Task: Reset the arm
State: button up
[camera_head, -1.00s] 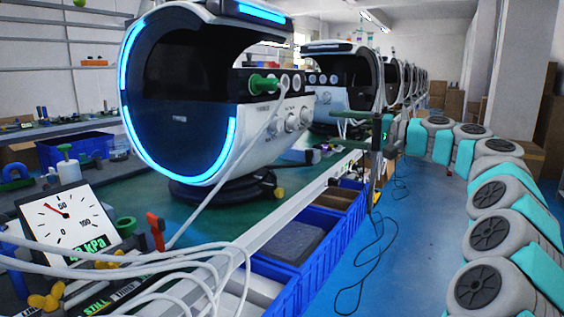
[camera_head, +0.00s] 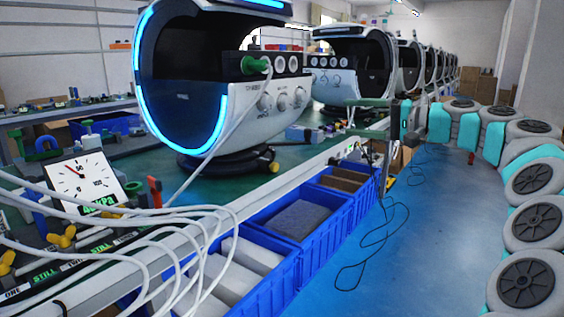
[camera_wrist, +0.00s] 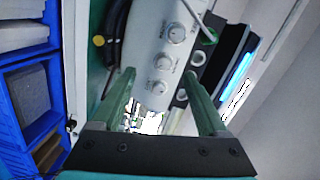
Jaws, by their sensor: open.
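My gripper (camera_head: 350,116) is at the end of my grey and teal arm, which curves along the right side of the head view. It points left, over the bench edge. In the wrist view its two green fingers (camera_wrist: 160,76) are spread wide with nothing held between them. The nearest white facial machine (camera_head: 262,98), with a blue-lit ring, stands on the bench. Its knobbed panel also shows beyond the fingers in the wrist view (camera_wrist: 165,60). A green plug (camera_head: 255,66) with a white cable sits in the panel's left socket.
Blue bins (camera_head: 262,291) line the bench's front edge below my gripper. A pressure gauge (camera_head: 85,181) and loose white hoses (camera_head: 190,222) fill the near left. More machines (camera_head: 350,68) run back along the bench. The blue floor (camera_head: 425,240) beside the bench is open, with a black cable on it.

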jog(key=s+a+f+n+g+h, duration=0.25)
jog(key=s+a+f+g, duration=0.35)
jog(key=s+a, duration=0.6)
jog(key=s+a+f+n+g+h, duration=0.1)
jog(key=s+a+f+g+h, duration=0.3)
jog(key=s+f, duration=0.7)
jog(key=s+d+f+h, duration=0.2)
jog(key=s+d+f, duration=0.2)
jog(key=s+f, duration=0.2)
jog(key=s+d+f+h, duration=0.3)
jog(key=s+d+f, duration=0.2)
jog(key=s, duration=0.6)
jog(key=s+d+f+g+h, duration=0.1)
jog(key=s+d+f+h, duration=0.2)
jog(key=s+f, duration=0.5)
jog(key=shift+s+d+f+n, duration=0.15)
jog(key=shift+d+f+n, duration=0.2)
jog(key=shift+d, duration=0.5)
jog(key=shift+a, duration=0.1)
dwell(0.6)
